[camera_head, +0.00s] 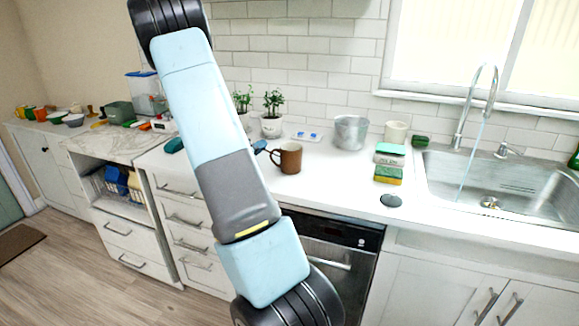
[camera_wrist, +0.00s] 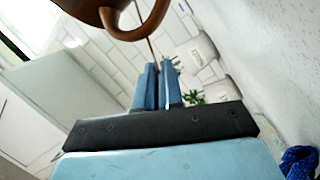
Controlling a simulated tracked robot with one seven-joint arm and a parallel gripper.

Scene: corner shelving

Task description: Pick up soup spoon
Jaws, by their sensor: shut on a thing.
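My gripper (camera_wrist: 158,85) shows its two blue fingers close together, shut on a thin, thread-like handle. I take this handle to be the soup spoon (camera_wrist: 151,46). It runs up from the fingertips towards a brown mug (camera_wrist: 122,18), whose handle loops across the top of the wrist view. Whether the spoon touches the mug is unclear, and the spoon's bowl is not visible. In the head view the mug (camera_head: 290,158) stands upright on the white counter. Blue fingertips (camera_head: 260,146) show just left of it, while my arm hides the rest of the gripper.
Potted plants (camera_head: 271,125) stand behind the mug by the tiled wall. A metal pot (camera_head: 351,132), a cream cup (camera_head: 396,132) and stacked sponges (camera_head: 388,164) are to the right, before the sink (camera_head: 480,185). The counter's front edge is clear near the mug.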

